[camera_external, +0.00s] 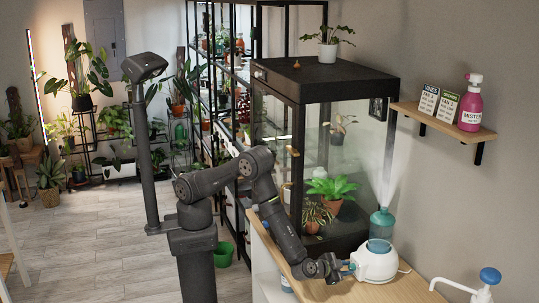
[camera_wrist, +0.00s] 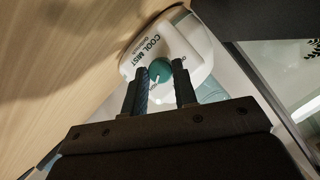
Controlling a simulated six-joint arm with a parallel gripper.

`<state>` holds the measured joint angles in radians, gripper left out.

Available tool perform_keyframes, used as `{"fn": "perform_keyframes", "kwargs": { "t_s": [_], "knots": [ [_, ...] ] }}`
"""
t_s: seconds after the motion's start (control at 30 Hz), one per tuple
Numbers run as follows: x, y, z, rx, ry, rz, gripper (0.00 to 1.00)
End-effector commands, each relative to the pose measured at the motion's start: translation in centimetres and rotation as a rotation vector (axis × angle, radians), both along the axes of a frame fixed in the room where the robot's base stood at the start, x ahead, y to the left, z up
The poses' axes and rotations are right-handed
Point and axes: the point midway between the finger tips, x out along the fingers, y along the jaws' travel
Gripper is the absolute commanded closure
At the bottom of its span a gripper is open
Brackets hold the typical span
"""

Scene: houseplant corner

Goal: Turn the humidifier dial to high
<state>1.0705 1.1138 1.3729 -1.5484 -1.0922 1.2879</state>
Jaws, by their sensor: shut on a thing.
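The humidifier (camera_external: 378,264) has a white base and a teal tank (camera_external: 382,224) on top, with mist rising from it. It stands on the wooden counter at the lower right. In the wrist view its white front (camera_wrist: 190,42) reads COOL MIST, and the round teal dial (camera_wrist: 159,70) sits below the lettering. A pale mark shows on the dial, but its setting cannot be read. My gripper (camera_wrist: 161,67) is shut on the dial, with one finger on either side. In the external view my gripper (camera_external: 347,268) is at the humidifier's left front, where the dial is mostly hidden.
The glass plant cabinet (camera_external: 326,86) stands close behind my arm. A wall shelf (camera_external: 440,128) holds a pink mister bottle (camera_external: 471,104) and small cards. A white pump with a blue knob (camera_external: 489,276) is at the right. The wooden counter (camera_external: 400,292) is clear in front.

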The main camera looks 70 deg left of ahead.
Motion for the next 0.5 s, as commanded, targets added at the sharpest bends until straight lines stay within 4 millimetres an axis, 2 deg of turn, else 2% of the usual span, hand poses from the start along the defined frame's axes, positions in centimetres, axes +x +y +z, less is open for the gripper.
{"fn": "perform_keyframes", "kwargs": {
  "t_s": [0.2, 0.5],
  "knots": [
    [-0.02, -0.18, -0.05, 0.1, 0.0, -0.002, 0.97],
    [0.01, -0.22, -0.02, 0.152, -0.001, -0.003, 0.97]
  ]
}}
